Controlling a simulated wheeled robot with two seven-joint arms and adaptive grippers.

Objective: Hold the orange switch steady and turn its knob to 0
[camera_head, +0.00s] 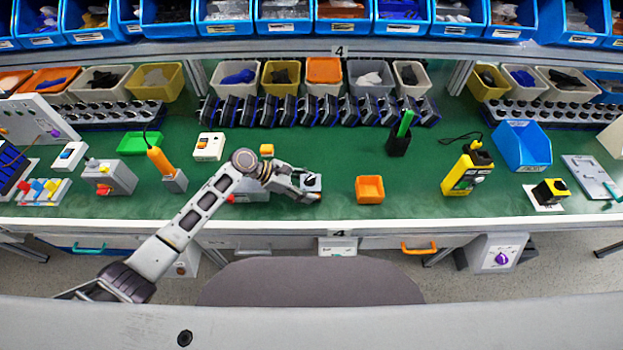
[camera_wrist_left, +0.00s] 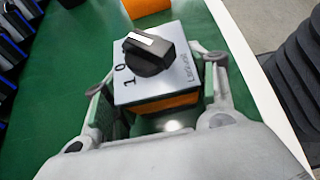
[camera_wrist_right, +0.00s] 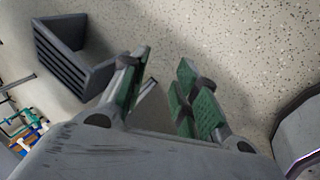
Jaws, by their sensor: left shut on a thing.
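The orange switch (camera_wrist_left: 160,70) is a small box with a light grey top plate and an orange lower body. Its black knob (camera_wrist_left: 150,55) carries a white mark at the upper left, away from the 1 and close to a partly hidden label beyond the 0. The switch (camera_head: 311,182) also shows in the head view near the bench's front edge. My left gripper (camera_wrist_left: 155,95) is shut on the box sides, with one finger on each side. In the head view it (camera_head: 308,184) reaches in from the left. My right gripper (camera_wrist_right: 162,80) is open and empty above the floor.
A yellow-black device (camera_head: 467,170) is farther right, and a grey box with an orange-handled tool (camera_head: 165,165) is left. Green bench surface (camera_head: 330,150) is clear behind the switch.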

